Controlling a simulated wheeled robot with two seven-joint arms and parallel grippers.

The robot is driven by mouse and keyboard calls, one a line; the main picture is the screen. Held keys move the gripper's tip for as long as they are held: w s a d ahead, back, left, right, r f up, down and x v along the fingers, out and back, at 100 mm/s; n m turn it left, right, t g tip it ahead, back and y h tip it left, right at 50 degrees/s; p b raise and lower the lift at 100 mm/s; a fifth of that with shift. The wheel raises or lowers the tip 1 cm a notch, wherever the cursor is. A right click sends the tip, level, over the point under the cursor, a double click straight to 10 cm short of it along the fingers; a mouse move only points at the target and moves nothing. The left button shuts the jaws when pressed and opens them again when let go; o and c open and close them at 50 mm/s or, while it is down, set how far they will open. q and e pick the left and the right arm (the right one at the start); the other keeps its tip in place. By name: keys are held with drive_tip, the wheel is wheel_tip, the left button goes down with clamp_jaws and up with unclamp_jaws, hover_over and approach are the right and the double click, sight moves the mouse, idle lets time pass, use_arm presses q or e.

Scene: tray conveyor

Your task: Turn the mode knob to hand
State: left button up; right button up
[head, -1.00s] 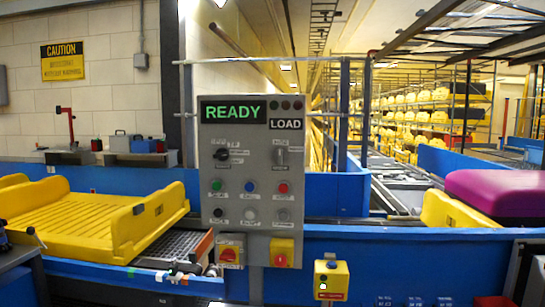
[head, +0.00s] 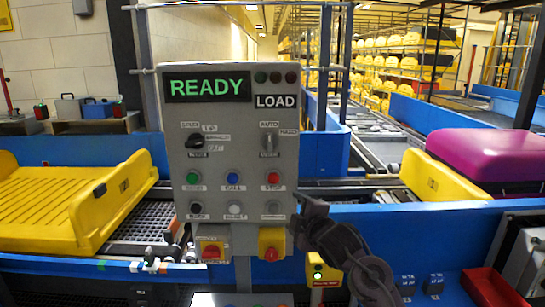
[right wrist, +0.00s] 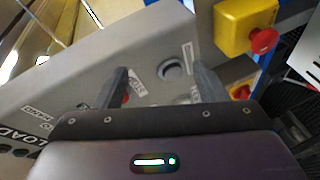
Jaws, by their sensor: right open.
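The grey control panel (head: 233,150) stands upright ahead of me in the head view. Its grey selector knob (head: 268,143), upper right, has AUTO above it and what reads as HAND to its right; its handle looks about vertical, pointing towards AUTO. A black selector knob (head: 195,139) sits upper left. My right gripper (head: 311,212) is at the panel's lower right edge, below and right of the grey knob, apart from it. In the right wrist view its two fingers (right wrist: 160,82) are spread and empty before the panel's button area. My left gripper is not in view.
A red STOP button (head: 273,178) and other buttons sit below the knobs. Red-and-yellow switches (head: 271,244) hang at the panel's bottom. A yellow tray (head: 70,205) lies left on the conveyor; a purple case (head: 490,155) is right. The screen (head: 208,86) reads READY.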

sight(271, 144)
drive_tip(key=s+a+r+n+t+y+p, duration=0.1)
drive_tip(key=s+a+r+n, duration=0.1)
drive_tip(key=r, duration=0.6)
drive_tip(key=s+a+r+n+t+y, duration=0.1)
drive_tip(key=s+r+n, duration=0.1)
drive_tip(key=r, duration=0.7)
drive_tip(key=p+x, duration=0.2)
drive_tip(key=x, duration=0.4)
drive_tip(key=shift+p, duration=0.4)
drive_tip(key=shift+x, duration=0.75)
drive_tip(key=shift+w+f, duration=0.1)
drive_tip(key=shift+f, duration=0.05)
drive_tip(key=c, duration=1)
